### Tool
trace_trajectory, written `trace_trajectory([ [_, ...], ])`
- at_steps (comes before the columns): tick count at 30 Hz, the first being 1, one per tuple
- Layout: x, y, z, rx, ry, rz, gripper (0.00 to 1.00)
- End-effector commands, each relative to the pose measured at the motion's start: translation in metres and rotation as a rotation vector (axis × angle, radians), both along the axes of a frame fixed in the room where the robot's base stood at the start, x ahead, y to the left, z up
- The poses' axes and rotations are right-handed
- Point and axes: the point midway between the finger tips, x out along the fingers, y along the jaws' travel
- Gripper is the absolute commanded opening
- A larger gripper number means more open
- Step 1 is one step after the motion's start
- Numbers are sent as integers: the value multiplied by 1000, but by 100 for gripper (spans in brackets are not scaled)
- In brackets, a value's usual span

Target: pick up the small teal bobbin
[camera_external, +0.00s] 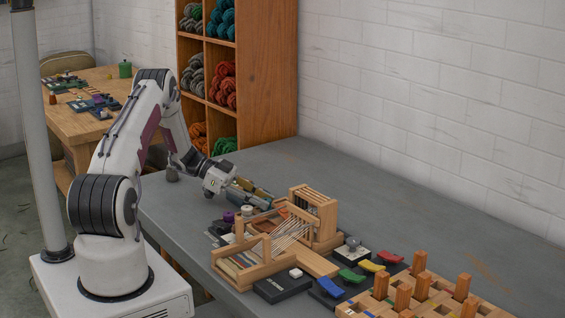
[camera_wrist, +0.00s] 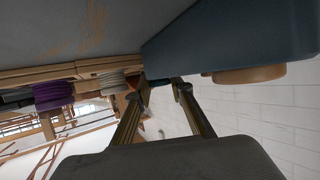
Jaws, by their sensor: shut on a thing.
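My gripper (camera_wrist: 158,84) is at the loom's back left corner, low over the grey table; it also shows in the external view (camera_external: 256,195). Its two fingers are closed around a small teal piece (camera_wrist: 166,79), which I take for the small teal bobbin. Only a sliver of it shows between the fingertips. In the external view I cannot make it out clearly at the gripper. Whether it is clear of its support is not visible.
A purple spool (camera_external: 228,216) and a white spool (camera_external: 246,210) stand beside the wooden loom (camera_external: 262,268), close to my gripper. A large blue-grey body (camera_wrist: 230,38) fills the wrist view's upper right. A pegged wooden board (camera_external: 425,297) is at front right.

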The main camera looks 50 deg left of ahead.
Motion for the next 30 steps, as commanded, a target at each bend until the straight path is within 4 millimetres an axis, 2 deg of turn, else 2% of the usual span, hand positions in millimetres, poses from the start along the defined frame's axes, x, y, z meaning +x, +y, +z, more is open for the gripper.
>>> trace_trajectory([
  [8,0,0,25,1,-2,0,10],
  [21,0,0,82,1,-2,0,10],
  [30,0,0,95,0,-1,0,10],
])
